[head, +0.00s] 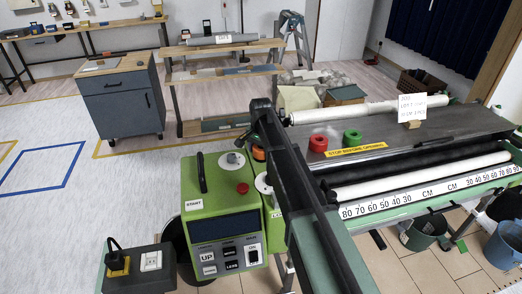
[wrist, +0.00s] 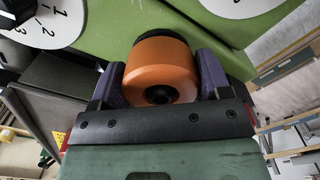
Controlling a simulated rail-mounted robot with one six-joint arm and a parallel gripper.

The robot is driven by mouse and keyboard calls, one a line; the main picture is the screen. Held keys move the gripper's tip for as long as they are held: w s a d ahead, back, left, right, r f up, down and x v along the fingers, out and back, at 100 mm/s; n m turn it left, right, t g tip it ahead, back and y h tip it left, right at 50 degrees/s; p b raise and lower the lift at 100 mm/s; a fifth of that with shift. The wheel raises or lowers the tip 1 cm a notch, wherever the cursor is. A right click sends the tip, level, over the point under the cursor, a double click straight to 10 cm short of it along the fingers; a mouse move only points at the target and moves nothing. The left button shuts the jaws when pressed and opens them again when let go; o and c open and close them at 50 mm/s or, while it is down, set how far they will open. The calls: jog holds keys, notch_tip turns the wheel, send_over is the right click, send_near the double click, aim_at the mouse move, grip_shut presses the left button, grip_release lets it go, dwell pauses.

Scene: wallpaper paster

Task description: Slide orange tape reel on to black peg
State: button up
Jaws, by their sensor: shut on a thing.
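The orange tape reel (wrist: 160,65) sits between the two purple fingers of my gripper (wrist: 158,75) in the wrist view. My gripper is shut on its sides. The reel's dark centre hole faces the camera. A black part (wrist: 163,36) shows just behind the reel's far edge, against the green machine; I cannot tell whether it is the black peg or whether the reel is around it. In the head view only an orange sliver of the reel (head: 259,153) shows beside my dark arm, which hides most of the gripper.
The green control box (head: 222,206) with dials and a red button stands just left of my arm. White rollers and a ruler run along the right.

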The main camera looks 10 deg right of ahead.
jog(key=shift+f+b, duration=0.3)
jog(key=shift+f, duration=0.1)
jog(key=o, duration=1)
jog(key=shift+r, duration=0.1)
notch_tip(320, 180, up, 11)
jog(key=p, duration=1.1)
jog(key=shift+s+n, duration=0.35)
jog(key=shift+n, duration=0.55)
jog(key=s+n, duration=0.2)
jog(key=s, duration=0.7)
jog(key=s+n, duration=0.3)
jog(key=s, duration=0.7)
jog(key=s+n, duration=0.2)
jog(key=s, duration=0.8)
jog(key=shift+s+d+n, duration=0.2)
jog(key=shift+n, duration=0.1)
